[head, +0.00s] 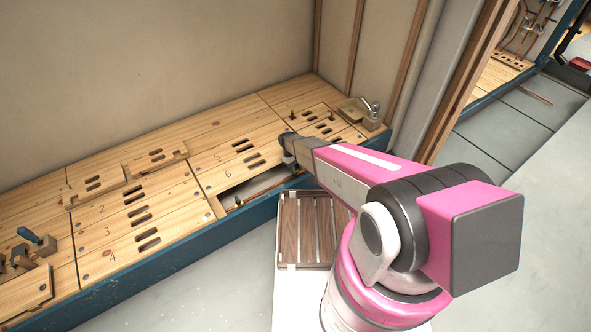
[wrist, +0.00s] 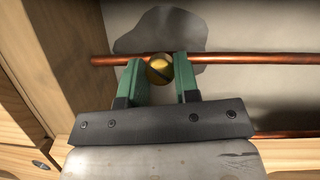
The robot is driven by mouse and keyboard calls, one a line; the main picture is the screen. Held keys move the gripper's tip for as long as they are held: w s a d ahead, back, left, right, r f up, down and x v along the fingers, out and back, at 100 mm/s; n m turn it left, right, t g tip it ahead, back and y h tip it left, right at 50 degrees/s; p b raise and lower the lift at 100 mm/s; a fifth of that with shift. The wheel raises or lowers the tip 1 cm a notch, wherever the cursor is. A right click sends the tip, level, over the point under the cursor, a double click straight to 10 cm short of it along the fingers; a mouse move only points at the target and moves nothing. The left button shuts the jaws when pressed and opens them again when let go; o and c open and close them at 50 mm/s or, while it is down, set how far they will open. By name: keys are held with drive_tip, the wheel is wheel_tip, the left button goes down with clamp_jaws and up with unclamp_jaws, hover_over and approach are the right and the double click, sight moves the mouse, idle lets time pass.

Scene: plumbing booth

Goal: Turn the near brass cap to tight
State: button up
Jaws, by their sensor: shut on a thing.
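In the wrist view, the round brass cap (wrist: 159,71) sits against a horizontal copper pipe (wrist: 235,58), with a dark diagonal line across its face. My gripper (wrist: 157,65) has its two green fingers on either side of the cap and is shut on it. In the head view, my gripper (head: 293,168) reaches down at the right end of a rectangular opening (head: 257,186) in the wooden deck. The cap is hidden there by my arm.
A wooden wall (wrist: 62,50) stands close on the left in the wrist view, and a second copper pipe (wrist: 290,134) runs lower right. The slotted, numbered deck (head: 120,205) has a blue-handled tool (head: 32,237) at left and a tap (head: 371,108) at its far right corner.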

drive_tip(key=m+y, duration=0.1)
drive_tip(key=m, duration=0.1)
drive_tip(key=m+g, duration=0.1)
drive_tip(key=m, duration=0.2)
drive_tip(key=shift+d+y, duration=0.1)
drive_tip(key=shift+y, duration=0.3)
drive_tip(key=m+y, duration=0.2)
drive_tip(key=m, duration=0.3)
drive_tip(key=shift+m, duration=0.3)
drive_tip(key=o, duration=0.9)
drive_tip(key=shift+o, duration=0.2)
drive_tip(key=shift+w+r, duration=0.1)
drive_tip(key=v, duration=1)
drive_tip(key=shift+r, duration=0.3)
drive_tip(key=shift+w+d, duration=0.1)
drive_tip(key=shift+d, duration=0.05)
